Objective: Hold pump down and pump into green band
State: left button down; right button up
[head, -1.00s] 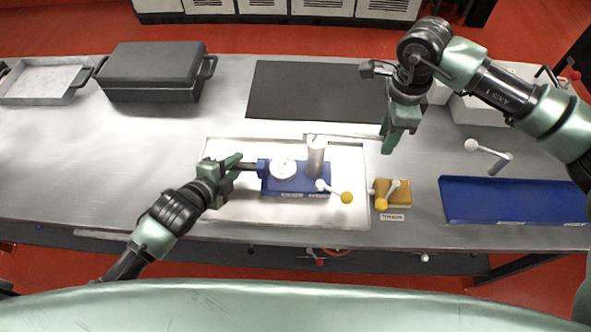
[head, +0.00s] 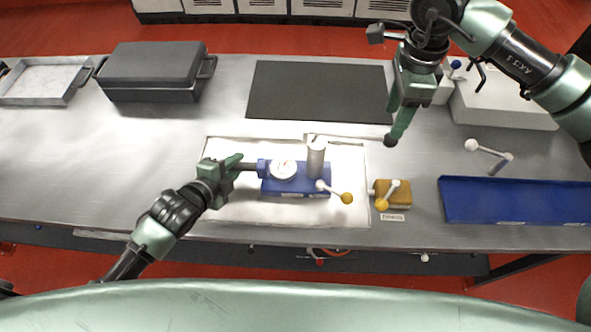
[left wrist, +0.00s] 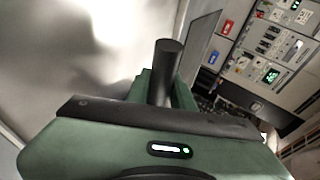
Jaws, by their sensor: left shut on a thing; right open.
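The blue pump (head: 296,187) stands on a white mat (head: 235,211) in the middle of the bench. It has a round white gauge (head: 284,169), a grey upright cylinder (head: 316,158) and a lever with a yellow knob (head: 347,198). The green band on the gauge is too small to make out. My left gripper (head: 238,166) is shut on the pump's dark side bar, which also shows in the left wrist view (left wrist: 165,75). My right gripper (head: 392,125) is open and empty, above the bench behind and right of the pump.
A yellow block with a lever (head: 396,200) and label stands right of the mat. A blue tray (head: 515,202) lies further right, with a white-knobbed lever (head: 488,151) behind it. A black mat (head: 319,92) and a dark case (head: 155,73) are at the back.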

pick_arm(q)
jog(key=c, duration=1.1)
grip_release()
jog(key=shift+s+a+f, duration=0.15)
jog(key=shift+s+f, duration=0.05)
jog(key=shift+f, duration=0.3)
jog(key=shift+w+r, duration=0.15)
pick_arm(e)
jog(key=shift+a, duration=0.1)
pick_arm(q)
jog(key=v, duration=1.2)
pick_arm(e)
jog(key=shift+f, duration=0.1)
